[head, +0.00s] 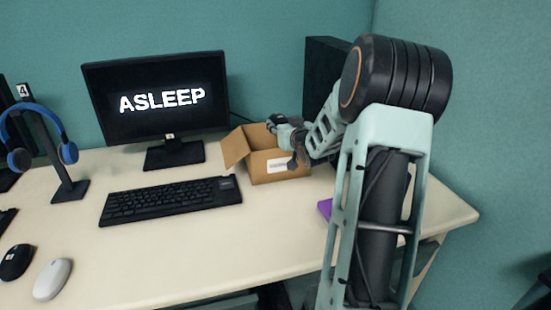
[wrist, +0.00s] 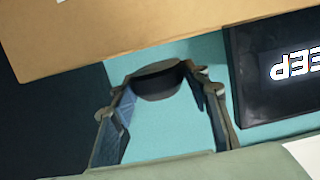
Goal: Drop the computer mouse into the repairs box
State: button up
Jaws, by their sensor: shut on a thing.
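My gripper (head: 279,124) is over the open cardboard box (head: 264,168), in the upper part of the head view. In the wrist view my gripper (wrist: 160,85) has its two fingers around a dark, rounded thing (wrist: 158,80) that looks like a black computer mouse. Only its end shows clearly, and it is hard to make out in the head view. The box has a white label on its front, too small to read, and a raised flap on its left. A tan cardboard surface (wrist: 160,30), likely the box, fills the top of the wrist view. The box's inside is mostly hidden.
A monitor reading ASLEEP (head: 160,100) stands left of the box, with a keyboard (head: 170,199) in front. A black mouse (head: 16,262), a white mouse (head: 52,279) and blue headphones (head: 42,135) on a stand are at left. A purple thing (head: 325,208) is partly hidden by my arm.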

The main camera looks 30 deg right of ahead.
aim_at(275, 150)
jog(key=shift+f+b, duration=0.7)
jog(key=shift+f, duration=0.75)
jog(key=o, duration=1.2)
jog(key=shift+o, duration=0.2)
jog(key=v, duration=1.2)
